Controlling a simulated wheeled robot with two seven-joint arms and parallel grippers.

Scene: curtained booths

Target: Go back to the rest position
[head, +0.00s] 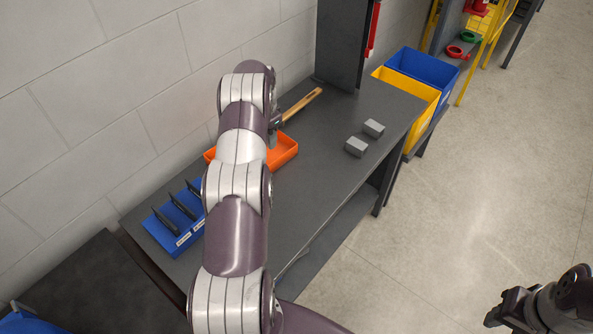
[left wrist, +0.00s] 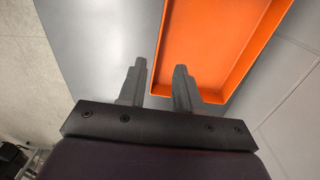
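My left arm reaches across the grey workbench (head: 325,165) in the head view, and its gripper is hidden there behind the arm. In the left wrist view my left gripper (left wrist: 160,68) is open, its two fingers apart with nothing between them. One finger is over the grey bench top, and the other overlaps the edge of the orange tray (left wrist: 205,50). The visible part of the tray is empty. The tray (head: 284,150) is partly covered by my arm in the head view. My right gripper (head: 503,309) is at the bottom right, over the floor; its finger opening is unclear.
A blue holder (head: 160,236) with several dark items stands at the bench's left. A wooden-handled tool (head: 303,103) lies near the back. Two grey blocks (head: 356,147) (head: 374,128) sit at the right. Yellow (head: 425,100) and blue (head: 430,66) bins stand beyond. Floor at right is clear.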

